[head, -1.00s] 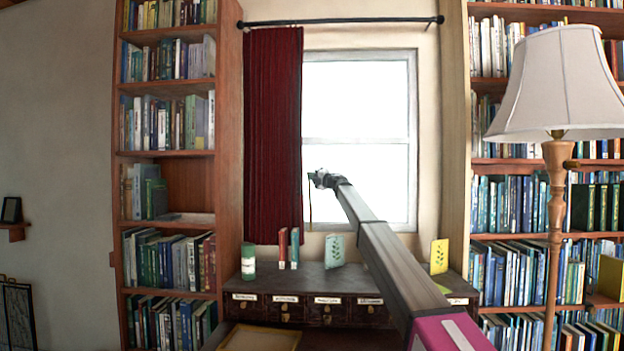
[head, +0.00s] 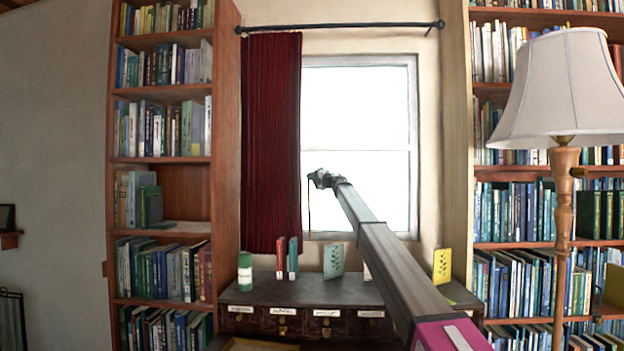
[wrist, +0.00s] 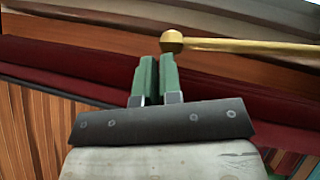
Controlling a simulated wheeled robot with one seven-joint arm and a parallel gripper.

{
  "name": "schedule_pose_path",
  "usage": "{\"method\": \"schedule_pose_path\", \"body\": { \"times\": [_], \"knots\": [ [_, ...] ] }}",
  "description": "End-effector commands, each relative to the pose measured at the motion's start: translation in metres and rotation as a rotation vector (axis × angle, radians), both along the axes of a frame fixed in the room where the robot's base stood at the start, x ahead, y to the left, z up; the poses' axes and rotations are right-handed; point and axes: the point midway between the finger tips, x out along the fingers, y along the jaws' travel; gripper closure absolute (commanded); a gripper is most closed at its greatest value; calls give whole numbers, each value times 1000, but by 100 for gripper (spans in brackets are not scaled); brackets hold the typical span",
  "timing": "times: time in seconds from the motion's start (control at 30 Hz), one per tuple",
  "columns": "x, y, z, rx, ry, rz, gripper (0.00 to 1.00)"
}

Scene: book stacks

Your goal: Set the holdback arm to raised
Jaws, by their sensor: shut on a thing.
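The holdback arm (wrist: 250,46) is a thin gold rod with a ball end, running from near my fingertips to the right edge in the wrist view. In the head view it shows as a thin upright line (head: 309,212) beside the right edge of the dark red curtain (head: 270,140), in front of the window. My gripper (head: 316,178) is at the upper end of this line. The exact contact is partly hidden by the fingers.
A dark cabinet (head: 300,291) below the window carries a green canister (head: 245,272), red and teal books and upright cards. Tall bookcases stand left and right. A floor lamp (head: 565,90) stands at the right.

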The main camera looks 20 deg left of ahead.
Motion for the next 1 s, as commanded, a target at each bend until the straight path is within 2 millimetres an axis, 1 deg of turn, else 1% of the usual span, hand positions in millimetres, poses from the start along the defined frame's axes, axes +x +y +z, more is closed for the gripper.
{"method": "schedule_pose_path", "body": {
  "times": [0.03, 0.27, 0.3, 0.5, 0.7, 0.8, 1.0],
  "knots": [
    [-4, 0, 3, 3, -1, 2, 100],
    [-32, -11, -1, 0, -1, 2, 100],
    [-35, -21, -1, 0, -1, 0, 100],
    [-54, -61, -2, -1, -1, 1, 100],
    [-67, -91, -2, -2, 0, 2, 100],
    [-70, -98, -2, -2, 0, 3, 100],
    [-70, -100, -2, -2, 0, 3, 100]
  ]
}}
